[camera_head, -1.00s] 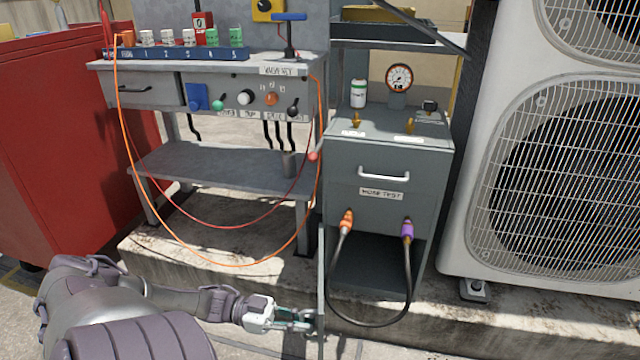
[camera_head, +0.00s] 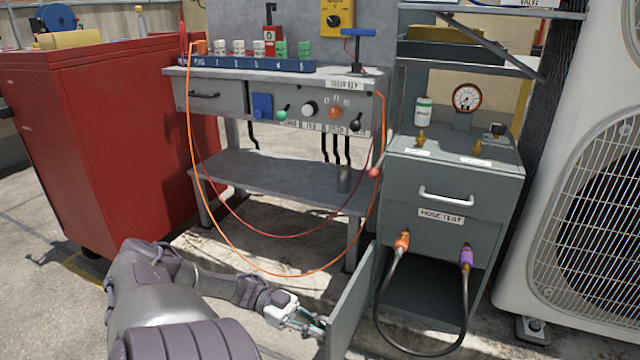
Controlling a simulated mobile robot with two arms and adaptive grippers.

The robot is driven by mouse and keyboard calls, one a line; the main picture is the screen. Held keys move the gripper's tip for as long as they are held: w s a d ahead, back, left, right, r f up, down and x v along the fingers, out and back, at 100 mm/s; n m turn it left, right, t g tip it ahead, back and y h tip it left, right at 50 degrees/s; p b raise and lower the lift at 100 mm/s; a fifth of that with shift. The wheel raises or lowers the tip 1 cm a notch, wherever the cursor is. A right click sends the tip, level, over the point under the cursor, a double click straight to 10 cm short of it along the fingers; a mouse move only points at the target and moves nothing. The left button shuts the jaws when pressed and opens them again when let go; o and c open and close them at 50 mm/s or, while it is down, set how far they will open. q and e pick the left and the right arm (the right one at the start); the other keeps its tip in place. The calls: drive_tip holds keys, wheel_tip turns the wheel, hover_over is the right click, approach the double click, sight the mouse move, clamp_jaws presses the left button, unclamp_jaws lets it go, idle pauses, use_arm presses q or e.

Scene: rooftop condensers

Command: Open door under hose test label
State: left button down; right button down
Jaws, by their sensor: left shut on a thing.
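The grey cabinet (camera_head: 455,190) carries the label "HOSE TEST" (camera_head: 441,216) below a drawer with a white handle. Under the label its door (camera_head: 352,305) stands swung out at the left side, showing the dark open compartment (camera_head: 420,297). My left gripper (camera_head: 312,324) is at the door's outer side near its free edge, low in the picture, shut on what seems to be the door's handle; the handle is mostly hidden by the fingers. My right gripper is out of view.
A black hose (camera_head: 377,318) loops from an orange fitting (camera_head: 402,241) to a purple one (camera_head: 466,258) across the opening. A grey workbench (camera_head: 275,180) with hanging orange and red cords stands left of the door. A red cabinet (camera_head: 110,140) is farther left, a condenser (camera_head: 580,200) right.

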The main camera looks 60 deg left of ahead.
use_arm(q)
drive_tip(key=c, duration=1.2)
unclamp_jaws()
drive_tip(key=shift+v, duration=6)
